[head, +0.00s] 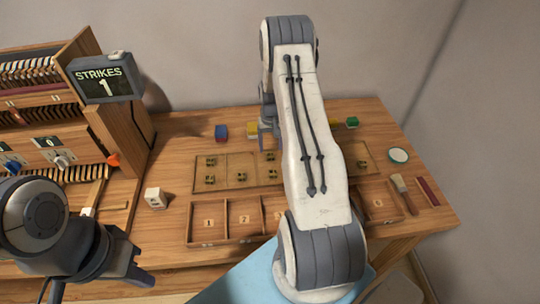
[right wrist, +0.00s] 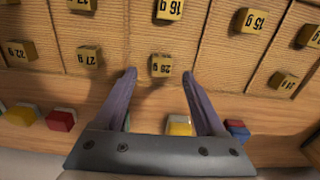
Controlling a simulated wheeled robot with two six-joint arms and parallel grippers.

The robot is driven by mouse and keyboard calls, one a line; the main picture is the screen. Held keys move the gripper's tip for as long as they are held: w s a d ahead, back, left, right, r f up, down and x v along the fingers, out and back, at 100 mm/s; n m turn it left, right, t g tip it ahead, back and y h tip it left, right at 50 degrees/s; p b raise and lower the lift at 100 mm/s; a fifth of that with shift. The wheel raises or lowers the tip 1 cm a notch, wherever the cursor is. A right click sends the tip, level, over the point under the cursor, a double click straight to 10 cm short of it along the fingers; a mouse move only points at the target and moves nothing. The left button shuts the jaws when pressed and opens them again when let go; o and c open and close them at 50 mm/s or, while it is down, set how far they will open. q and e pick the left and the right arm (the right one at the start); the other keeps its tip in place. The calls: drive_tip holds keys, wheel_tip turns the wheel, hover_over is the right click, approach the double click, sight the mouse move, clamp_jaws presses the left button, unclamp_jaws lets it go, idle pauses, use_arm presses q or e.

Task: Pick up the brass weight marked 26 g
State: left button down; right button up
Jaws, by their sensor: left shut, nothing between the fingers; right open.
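The brass weight marked 26 g (right wrist: 161,66) sits on the ribbed wooden board (right wrist: 125,45) in the right wrist view, its label upside down there. My right gripper (right wrist: 159,76) is open, its two fingertips on either side of this weight with gaps showing; contact is not visible. In the head view my right gripper (head: 267,128) is mostly hidden behind its own arm, and I cannot tell which small weight there is the 26 g one. My left gripper (head: 140,277) is shut and empty at the lower left, away from the weights.
Nearby weights include the 27 g (right wrist: 88,57), 16 g (right wrist: 168,9) and 15 g (right wrist: 255,20). Coloured blocks, one red (right wrist: 61,119), lie beyond the board. A numbered compartment tray (head: 225,240), a white cube (head: 155,197) and a brush (head: 403,192) share the table. A sign reads STRIKES 1 (head: 106,82).

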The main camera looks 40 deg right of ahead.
sight(270, 155)
drive_tip(key=f+p, duration=0.1)
drive_tip(key=f, duration=0.3)
drive_tip(key=shift+a, duration=0.2)
clamp_jaws()
